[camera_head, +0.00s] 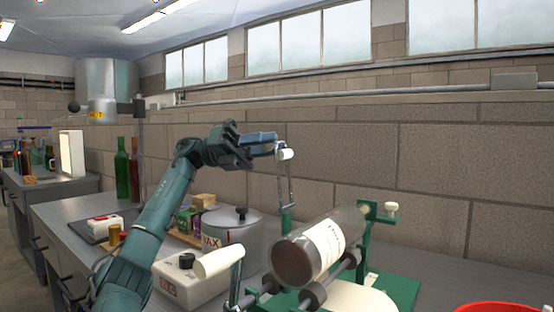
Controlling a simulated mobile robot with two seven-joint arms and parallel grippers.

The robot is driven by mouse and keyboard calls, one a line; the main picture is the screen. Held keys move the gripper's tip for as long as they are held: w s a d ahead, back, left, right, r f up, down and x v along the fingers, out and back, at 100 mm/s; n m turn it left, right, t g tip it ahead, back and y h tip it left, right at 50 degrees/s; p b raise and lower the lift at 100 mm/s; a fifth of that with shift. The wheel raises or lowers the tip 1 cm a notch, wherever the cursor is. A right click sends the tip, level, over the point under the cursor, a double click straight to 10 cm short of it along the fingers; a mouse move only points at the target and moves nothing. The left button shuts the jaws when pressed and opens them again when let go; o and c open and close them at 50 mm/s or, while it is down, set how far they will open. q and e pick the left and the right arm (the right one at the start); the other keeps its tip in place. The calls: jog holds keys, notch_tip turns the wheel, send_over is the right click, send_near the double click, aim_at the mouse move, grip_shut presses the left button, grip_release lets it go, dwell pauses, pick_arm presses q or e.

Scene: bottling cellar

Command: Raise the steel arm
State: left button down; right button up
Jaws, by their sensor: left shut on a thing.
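The steel arm (280,188) is a thin steel frame that stands nearly upright at the back of a green bottle-labelling stand (402,290). A small white roller (285,154) sits at its top end. My left gripper (274,142) reaches in from the left and is shut at this top end, on the steel arm; the exact contact is too small to make out. A dark bottle (318,246) with a cream label lies tilted on the stand's rollers below. My right gripper is not in view.
A white-handled crank (219,262) stands at the stand's front left. A grey wax pot (232,238) and a white control box (185,280) are left of the stand. Green and brown bottles (122,170) stand further back. A red tub (502,308) is at the lower right.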

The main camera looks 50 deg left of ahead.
pick_arm(q)
jog(key=shift+a+f+t, duration=0.25)
jog(key=shift+a+t, duration=0.05)
jog(key=shift+a, duration=0.05)
jog(key=shift+s+a+h+b, duration=0.1)
jog(key=shift+a+h+b, duration=0.25)
jog(key=shift+b, duration=0.3)
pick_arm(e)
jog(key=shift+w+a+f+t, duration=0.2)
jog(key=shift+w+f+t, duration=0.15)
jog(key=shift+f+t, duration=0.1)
pick_arm(q)
jog(key=shift+n, duration=0.3)
jog(key=c, duration=1.2)
grip_release()
jog(key=shift+f, duration=0.1)
